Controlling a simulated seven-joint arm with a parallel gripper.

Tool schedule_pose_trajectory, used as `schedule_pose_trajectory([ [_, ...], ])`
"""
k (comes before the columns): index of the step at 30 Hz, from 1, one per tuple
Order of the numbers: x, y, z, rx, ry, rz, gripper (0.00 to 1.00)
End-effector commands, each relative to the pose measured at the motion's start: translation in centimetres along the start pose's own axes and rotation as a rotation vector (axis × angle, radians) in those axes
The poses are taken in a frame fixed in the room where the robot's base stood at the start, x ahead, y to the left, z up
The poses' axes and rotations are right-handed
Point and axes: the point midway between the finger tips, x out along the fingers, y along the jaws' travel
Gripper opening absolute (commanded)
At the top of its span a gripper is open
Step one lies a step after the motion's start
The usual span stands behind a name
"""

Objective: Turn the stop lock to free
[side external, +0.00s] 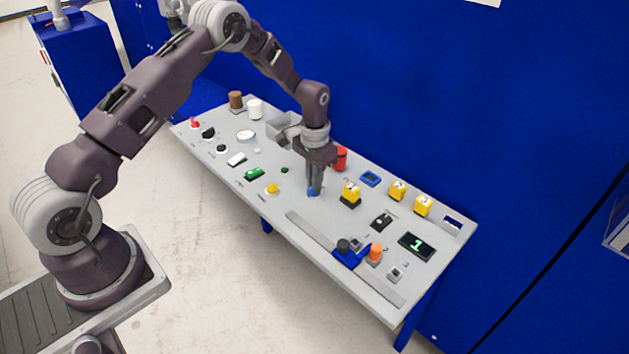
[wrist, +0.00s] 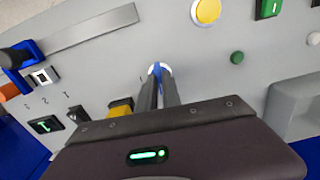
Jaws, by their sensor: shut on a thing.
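My gripper (side external: 314,190) points down at the middle of the grey panel (side external: 290,205). In the wrist view its two fingertips (wrist: 160,76) are close together, shut on a small blue knob (wrist: 156,67) with a pale ring around its base. In the side view only a little of the blue knob (side external: 311,193) shows below the fingers. The fingers hide most of it, so I cannot tell which way it is turned. Its marking is too small to read, so the pictures alone do not confirm it as the stop lock.
A yellow round button (side external: 272,189) and a green rocker (side external: 254,173) lie left of the gripper. A yellow block (side external: 351,194) stands close on its right, a red cylinder (side external: 341,158) behind. A slotted strip (side external: 318,235) runs in front. A display (side external: 416,245) reads 1.

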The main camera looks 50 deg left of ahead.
Motion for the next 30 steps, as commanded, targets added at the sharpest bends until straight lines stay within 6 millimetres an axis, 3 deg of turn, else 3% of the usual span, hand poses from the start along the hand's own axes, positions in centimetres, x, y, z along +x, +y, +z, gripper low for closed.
schedule_pose_trajectory([
  [21, -0.1, 0.05, -0.15, -0.063, 0.005, 0.001, 0.0],
  [22, -0.1, 0.05, -0.15, -0.063, 0.005, 0.001, 0.15],
  [24, -0.09, 0.04, -0.13, -0.063, 0.004, 0.001, 0.29],
  [30, -0.04, 0.02, -0.07, -0.062, 0.002, 0.0, 0.31],
])
